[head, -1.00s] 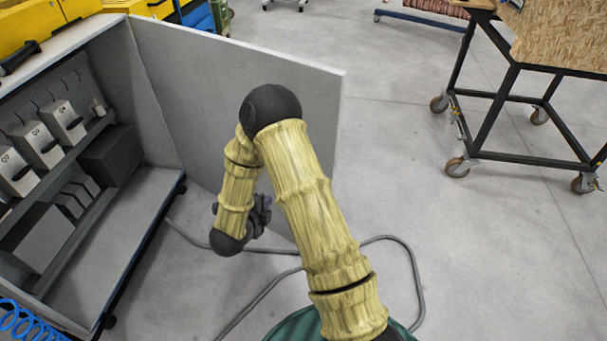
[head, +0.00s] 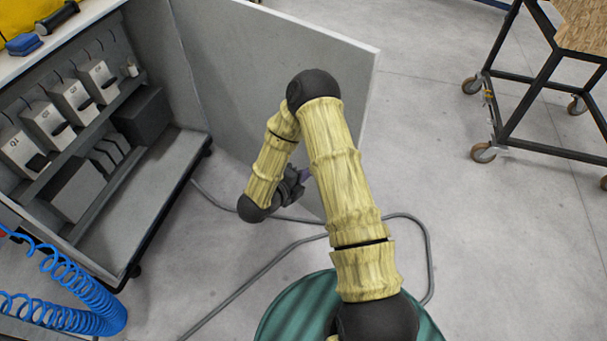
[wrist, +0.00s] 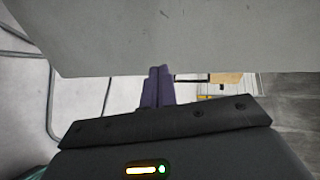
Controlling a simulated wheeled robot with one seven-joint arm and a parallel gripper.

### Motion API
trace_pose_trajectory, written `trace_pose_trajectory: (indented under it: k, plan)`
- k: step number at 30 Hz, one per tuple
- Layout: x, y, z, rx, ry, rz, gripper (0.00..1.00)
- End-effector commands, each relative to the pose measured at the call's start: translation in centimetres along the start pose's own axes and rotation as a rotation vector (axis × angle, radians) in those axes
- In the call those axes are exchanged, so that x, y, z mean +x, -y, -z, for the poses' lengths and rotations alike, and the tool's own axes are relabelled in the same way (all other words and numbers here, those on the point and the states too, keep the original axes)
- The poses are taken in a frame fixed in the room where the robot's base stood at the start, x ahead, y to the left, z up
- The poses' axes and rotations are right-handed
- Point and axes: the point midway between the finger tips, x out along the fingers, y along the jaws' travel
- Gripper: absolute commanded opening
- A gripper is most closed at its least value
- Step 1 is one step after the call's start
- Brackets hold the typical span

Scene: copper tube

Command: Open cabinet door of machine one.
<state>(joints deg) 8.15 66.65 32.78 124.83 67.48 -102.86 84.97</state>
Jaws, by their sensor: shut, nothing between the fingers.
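The grey cabinet (head: 22,212) stands at the left in the head view. Its grey door (head: 240,75) is swung wide open, reaching out to the right from the back side of the cabinet. My gripper (head: 303,176) is low beside the door's inner face, partly hidden by my arm. In the wrist view the purple fingers of my gripper (wrist: 157,88) are together and empty. The door panel (wrist: 190,35) fills the top of that view, very close to the fingertips. I cannot tell whether they touch it.
Labelled grey boxes (head: 74,99) and a dark box (head: 143,115) sit inside the cabinet. A blue coiled hose (head: 95,305) hangs at lower left. A grey cable (head: 262,272) lies on the floor. A wheeled black-framed cart (head: 545,146) stands at right, with open floor between.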

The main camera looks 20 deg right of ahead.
Motion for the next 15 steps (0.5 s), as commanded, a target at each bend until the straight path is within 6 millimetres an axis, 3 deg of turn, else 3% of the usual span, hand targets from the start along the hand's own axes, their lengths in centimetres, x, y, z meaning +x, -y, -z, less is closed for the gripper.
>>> trace_pose_trajectory:
  k: [11,15]
  plan:
    - [6.9,0.0,0.1,0.002,-0.004,0.000,0.00]
    - [8.9,0.8,0.1,0.003,-0.002,0.001,0.00]
